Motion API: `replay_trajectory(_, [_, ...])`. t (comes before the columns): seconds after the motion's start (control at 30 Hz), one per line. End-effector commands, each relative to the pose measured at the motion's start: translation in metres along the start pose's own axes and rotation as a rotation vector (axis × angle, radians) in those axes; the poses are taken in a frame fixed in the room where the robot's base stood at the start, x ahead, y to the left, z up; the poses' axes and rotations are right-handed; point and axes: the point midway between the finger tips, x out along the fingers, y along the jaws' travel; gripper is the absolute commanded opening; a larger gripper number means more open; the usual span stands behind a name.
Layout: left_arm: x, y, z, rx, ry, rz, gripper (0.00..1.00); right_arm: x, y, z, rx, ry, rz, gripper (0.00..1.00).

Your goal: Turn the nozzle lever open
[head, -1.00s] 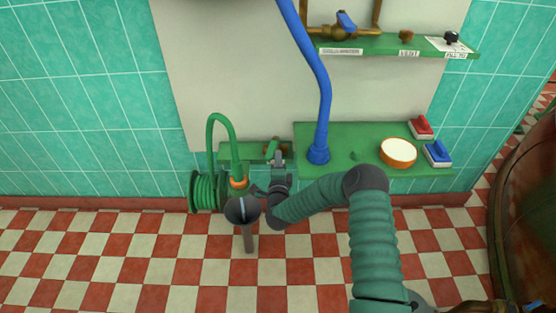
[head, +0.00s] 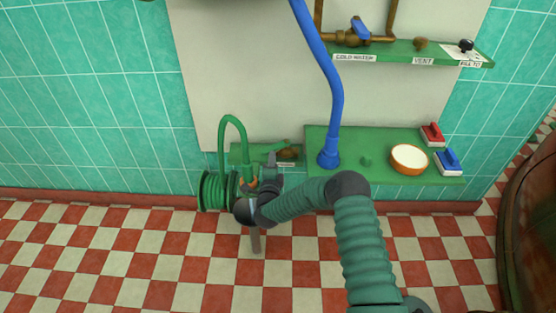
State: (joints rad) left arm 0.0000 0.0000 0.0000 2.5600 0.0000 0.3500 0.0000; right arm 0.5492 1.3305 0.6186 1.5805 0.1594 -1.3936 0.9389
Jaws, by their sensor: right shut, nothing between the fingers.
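A brass nozzle (head: 288,154) with a green lever (head: 279,146) lies on a small green shelf against the wall. The lever slants up to the right above the brass body. My right gripper (head: 271,159) is shut and empty, with its fingers pointing up just left of the brass body and below the lever's left end. I cannot tell whether it touches the lever. My right wrist and gripper hide part of the shelf and the lower end of the green hose (head: 232,122). My left gripper is out of view.
A green hose reel (head: 213,190) is at the left. A blue hose (head: 330,110) drops to the larger green shelf (head: 385,140), which holds a round bowl (head: 408,158), a red brush (head: 432,135) and a blue brush (head: 448,161). The upper shelf carries a blue-handled valve (head: 360,30).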

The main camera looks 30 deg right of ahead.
Motion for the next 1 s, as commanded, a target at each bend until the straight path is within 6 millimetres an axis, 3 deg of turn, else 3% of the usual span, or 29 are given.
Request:
replay_trajectory(0.4, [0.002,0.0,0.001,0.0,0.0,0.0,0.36,0.01,0.0,0.015,0.0,0.0,0.0,0.0])
replay_trajectory(1.0, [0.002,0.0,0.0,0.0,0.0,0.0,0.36,0.011,0.0,0.017,0.0,0.001,0.001,0.0])
